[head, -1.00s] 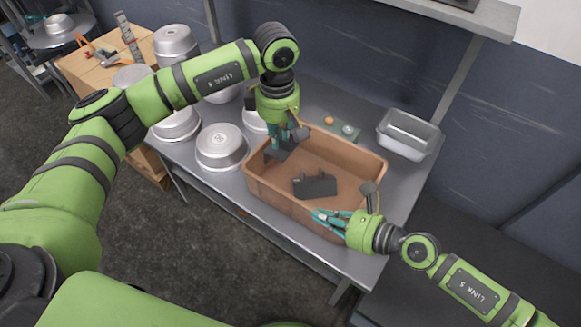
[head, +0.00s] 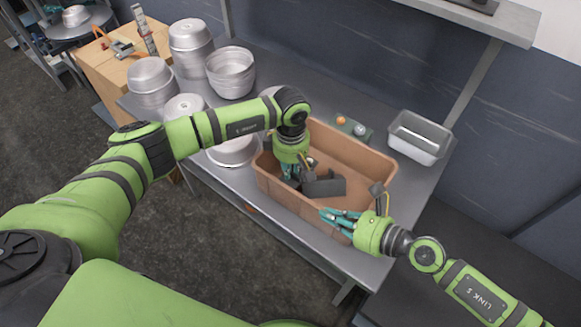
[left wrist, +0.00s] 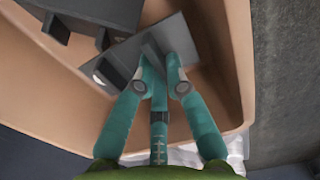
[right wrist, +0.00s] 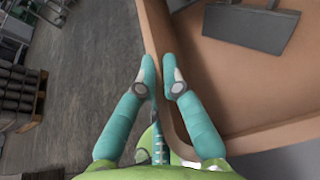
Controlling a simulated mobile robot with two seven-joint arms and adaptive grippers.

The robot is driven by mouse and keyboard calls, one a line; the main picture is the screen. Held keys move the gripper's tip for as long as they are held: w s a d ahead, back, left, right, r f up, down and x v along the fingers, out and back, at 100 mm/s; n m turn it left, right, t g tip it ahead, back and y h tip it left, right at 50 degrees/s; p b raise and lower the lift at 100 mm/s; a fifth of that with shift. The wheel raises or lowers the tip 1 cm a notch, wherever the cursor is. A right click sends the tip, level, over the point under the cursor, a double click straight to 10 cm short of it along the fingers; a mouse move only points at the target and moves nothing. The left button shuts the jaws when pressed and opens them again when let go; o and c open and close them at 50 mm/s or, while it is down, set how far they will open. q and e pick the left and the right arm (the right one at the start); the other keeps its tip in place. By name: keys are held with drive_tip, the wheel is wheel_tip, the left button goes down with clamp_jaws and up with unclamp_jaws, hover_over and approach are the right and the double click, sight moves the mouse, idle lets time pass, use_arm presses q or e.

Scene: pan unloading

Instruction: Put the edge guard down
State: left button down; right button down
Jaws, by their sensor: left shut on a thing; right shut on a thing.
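The brown tub (head: 350,150) stands on the metal table. My left gripper (head: 291,182) is down inside its left end. In the left wrist view the left gripper (left wrist: 160,68) is shut on the upright fin of a dark grey edge guard (left wrist: 178,36), low in the tub. A second grey edge guard (head: 326,186) lies on the tub floor beside it; it also shows in the right wrist view (right wrist: 250,25). Whether the two guards touch is unclear. My right gripper (head: 323,214) is shut on the tub's near wall, with the rim (right wrist: 152,40) between its fingers.
Several metal pans (head: 230,72) stand on the table left of and behind the tub. A grey metal bin (head: 420,137) stands at the right. A small green holder (head: 345,124) with round knobs sits behind the tub.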

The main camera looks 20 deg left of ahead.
use_arm(q)
drive_tip(key=shift+f, duration=0.15)
drive_tip(key=shift+f, duration=0.35)
drive_tip(key=c, duration=1.3)
unclamp_jaws()
wheel_tip(320, 180, up, 13)
drive_tip(key=shift+r, duration=0.1)
use_arm(e)
drive_tip(key=c, duration=1.3)
unclamp_jaws()
